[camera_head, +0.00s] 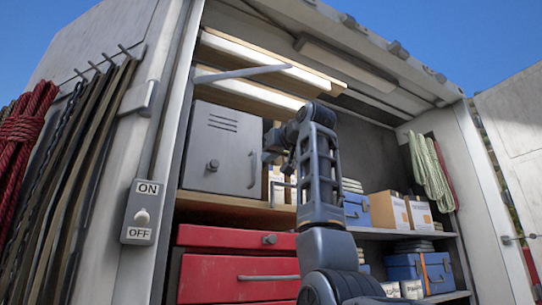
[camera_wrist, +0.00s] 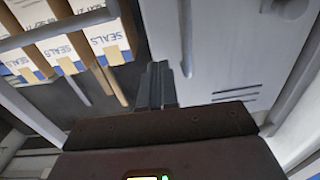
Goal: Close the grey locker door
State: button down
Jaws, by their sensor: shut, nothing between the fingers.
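The grey locker door (camera_head: 215,150) has vent slots, a round knob and an upright bar handle. It stands on the upper shelf at the left in the head view. The wrist view shows a grey slotted panel (camera_wrist: 225,60) with a knob at the right. My gripper (camera_head: 268,156) is just right of the door's handle side. In the wrist view my gripper (camera_wrist: 157,78) is shut and empty, with its tips close to the panel's left side. I cannot tell whether they touch it. How far the door stands open is unclear.
SEALS boxes (camera_wrist: 65,50) lie left of my fingers in the wrist view. Red drawers (camera_head: 237,265) are below the locker. Blue cases (camera_head: 418,268) and cartons (camera_head: 388,210) fill the right shelves. A switch box (camera_head: 142,212) is on the left post.

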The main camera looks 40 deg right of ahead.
jog(key=b+v, duration=0.4)
jog(key=v, duration=0.6)
jog(key=shift+s+a, duration=0.2)
jog(key=shift+s, duration=0.15)
jog(key=shift+f, duration=0.1)
